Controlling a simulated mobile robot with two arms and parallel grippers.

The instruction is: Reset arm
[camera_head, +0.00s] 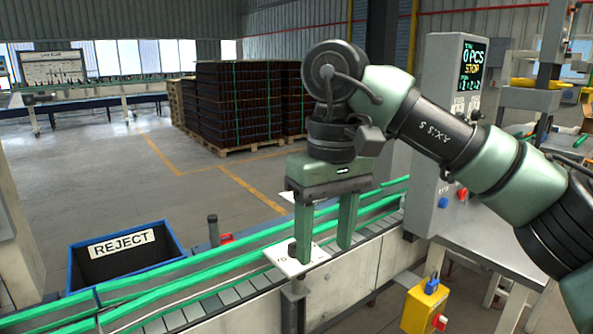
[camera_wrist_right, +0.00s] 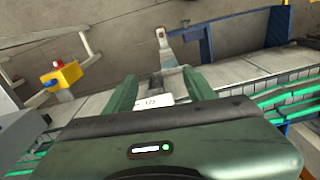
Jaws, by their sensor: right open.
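My right gripper (camera_head: 325,243) is open, with its two green fingers pointing down over the near edge of the conveyor (camera_head: 222,292). A white plate (camera_head: 286,262) marked with dark characters shows by the left finger at the conveyor's edge. In the right wrist view, the open fingers (camera_wrist_right: 162,92) have a white marked plate (camera_wrist_right: 152,101) between them in the picture. I cannot tell whether either finger touches it. No bottle shows between the fingers. My left gripper is not in view.
A blue REJECT bin (camera_head: 122,256) stands beyond the conveyor at left. A yellow button box (camera_head: 425,305) is at the front right. A control cabinet (camera_head: 440,130) with a display stands behind my right arm. Dark stacked crates (camera_head: 250,105) stand on pallets farther back, with open floor before them.

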